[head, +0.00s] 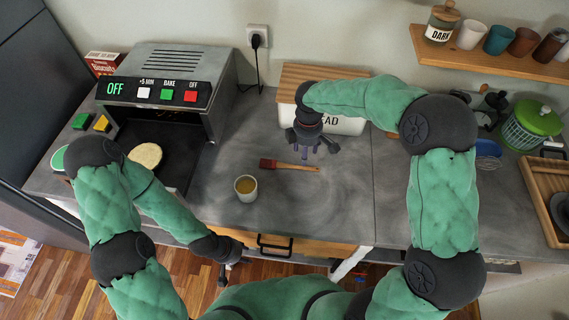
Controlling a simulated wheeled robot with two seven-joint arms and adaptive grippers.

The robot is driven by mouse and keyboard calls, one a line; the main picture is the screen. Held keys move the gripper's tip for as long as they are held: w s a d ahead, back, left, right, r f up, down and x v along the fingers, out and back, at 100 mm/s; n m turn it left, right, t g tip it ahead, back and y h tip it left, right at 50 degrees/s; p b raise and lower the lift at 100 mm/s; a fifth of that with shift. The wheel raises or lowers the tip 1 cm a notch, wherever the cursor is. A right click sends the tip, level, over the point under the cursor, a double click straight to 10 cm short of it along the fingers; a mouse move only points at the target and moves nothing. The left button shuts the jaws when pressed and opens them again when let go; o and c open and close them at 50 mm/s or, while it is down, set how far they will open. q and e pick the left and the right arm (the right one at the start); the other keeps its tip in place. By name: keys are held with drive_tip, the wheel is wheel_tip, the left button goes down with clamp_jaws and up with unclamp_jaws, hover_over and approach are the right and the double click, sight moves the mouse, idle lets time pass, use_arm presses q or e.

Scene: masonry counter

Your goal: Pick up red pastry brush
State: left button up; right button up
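The red pastry brush (290,166) lies flat on the grey counter in the middle of the head view. Its red head points left and its wooden handle points right. My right gripper (308,151) is over the counter, just above and beyond the handle end. Its fingers point down and look spread, with nothing seen between them. I cannot tell whether a finger touches the handle. My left gripper (228,272) hangs low in front of the counter edge, near the drawer. Its fingers are small and dark, so its opening is unclear.
A cup with yellow liquid (246,188) stands left of the brush, close to it. The white bread box (347,125) stands behind my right gripper. An open oven (172,95) with a round flat item (145,156) is on the left. The counter right of the brush is clear.

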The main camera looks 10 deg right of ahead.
sight(289, 166)
drive_tip(key=shift+w+f+b, duration=0.2)
drive_tip(key=shift+f+b, duration=0.15)
drive_tip(key=shift+f, duration=1.55)
drive_tip(key=shift+w+f+b, duration=0.15)
drive_tip(key=shift+f+b, duration=0.2)
drive_tip(key=shift+f, duration=1.55)
drive_tip(key=shift+f, duration=0.2)
clamp_jaws()
